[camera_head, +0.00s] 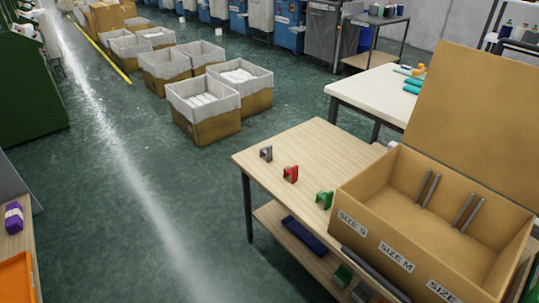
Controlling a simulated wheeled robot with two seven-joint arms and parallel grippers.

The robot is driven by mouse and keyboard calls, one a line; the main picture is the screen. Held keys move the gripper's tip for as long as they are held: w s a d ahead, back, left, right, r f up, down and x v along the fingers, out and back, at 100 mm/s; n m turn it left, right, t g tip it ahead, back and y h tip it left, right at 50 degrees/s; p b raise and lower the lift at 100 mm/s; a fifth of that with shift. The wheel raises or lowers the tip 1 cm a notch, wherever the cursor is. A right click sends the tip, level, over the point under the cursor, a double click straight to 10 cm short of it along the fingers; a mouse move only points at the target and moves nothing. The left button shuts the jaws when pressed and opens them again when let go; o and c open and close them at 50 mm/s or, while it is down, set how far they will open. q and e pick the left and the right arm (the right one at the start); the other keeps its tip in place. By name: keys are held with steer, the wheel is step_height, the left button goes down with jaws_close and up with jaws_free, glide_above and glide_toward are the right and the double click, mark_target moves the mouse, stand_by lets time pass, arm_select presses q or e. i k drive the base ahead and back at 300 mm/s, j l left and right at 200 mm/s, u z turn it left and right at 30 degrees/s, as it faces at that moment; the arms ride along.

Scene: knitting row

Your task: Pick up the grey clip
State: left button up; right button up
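The grey clip (266,153) sits on the light wooden table (315,150), near its left edge. It is the farthest left of three clips in a slanting row. A red clip (291,174) is to its right and nearer, and a green clip (325,199) is nearer still, close to the cardboard box. The grey clip is small in this view but unobstructed. Neither of my grippers shows in the head view.
An open cardboard box (360,227) with size labels and upright grey rods stands on the table's right side. A lower shelf (272,215) holds a dark blue item (305,236). At left are a purple bundle (14,217) and an orange tray (16,278). Open floor lies between.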

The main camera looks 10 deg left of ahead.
mark_target(268, 150)
steer(key=i+j+z, duration=0.1)
steer(key=i, duration=0.4)
steer(key=i+j+z, duration=0.1)
steer(key=i+j, duration=0.2)
steer(key=i, duration=0.2)
steer(key=i+j+z, duration=0.1)
steer(key=i+j, duration=0.15)
steer(key=i, duration=0.25)
steer(key=i+j+z, duration=0.1)
steer(key=i+j, duration=0.2)
steer(key=i, duration=0.2)
